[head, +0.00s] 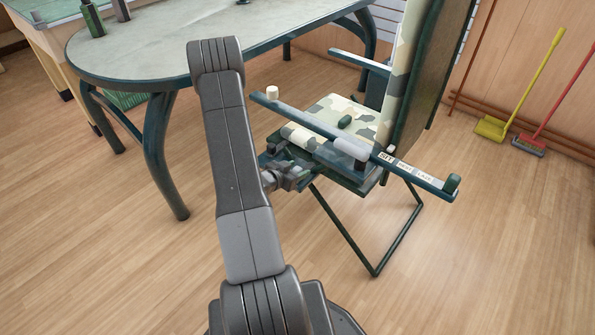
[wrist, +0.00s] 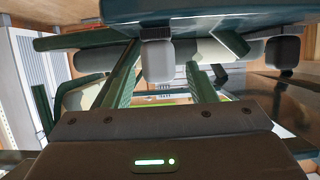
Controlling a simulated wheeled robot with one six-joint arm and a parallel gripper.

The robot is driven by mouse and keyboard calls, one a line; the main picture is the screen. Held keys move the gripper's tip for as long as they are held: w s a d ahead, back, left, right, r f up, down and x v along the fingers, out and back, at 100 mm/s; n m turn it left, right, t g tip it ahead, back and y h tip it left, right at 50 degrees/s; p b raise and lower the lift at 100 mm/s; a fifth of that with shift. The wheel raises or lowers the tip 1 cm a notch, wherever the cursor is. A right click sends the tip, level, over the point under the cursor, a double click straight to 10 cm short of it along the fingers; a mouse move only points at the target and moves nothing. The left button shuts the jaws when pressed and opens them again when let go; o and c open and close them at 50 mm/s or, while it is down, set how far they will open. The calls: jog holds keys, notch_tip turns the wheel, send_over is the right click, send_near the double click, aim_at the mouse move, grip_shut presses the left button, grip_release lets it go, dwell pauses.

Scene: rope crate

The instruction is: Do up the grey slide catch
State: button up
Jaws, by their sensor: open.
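A dark teal bar (head: 310,125) runs across a camouflage-patterned seat with dark legs. A pale grey rounded piece (head: 351,149) sits on the bar; I cannot tell for sure that it is the slide catch, or how it is set. My gripper (head: 300,176) is at the near left edge of the seat, below the bar, partly hidden by my arm. In the wrist view my gripper (wrist: 162,68) has its two green fingers apart. A grey block (wrist: 158,62) shows between and beyond the fingertips; contact is unclear.
A white knob (head: 272,92) and a green end knob (head: 452,183) stand on the bar, which carries small labels (head: 408,168). A tall back panel (head: 412,75) rises behind. A rounded table (head: 150,58) stands at the left. The floor at the right is clear up to the brooms.

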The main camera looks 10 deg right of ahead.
jog(key=shift+w+d+f, duration=0.15)
jog(key=shift+w+d, duration=0.05)
jog(key=shift+d, duration=0.15)
jog(key=shift+c, duration=0.2)
grip_shut()
jog(key=shift+w+d, duration=1.1)
jog(key=shift+d, duration=0.2)
grip_release()
jog(key=shift+o, duration=0.2)
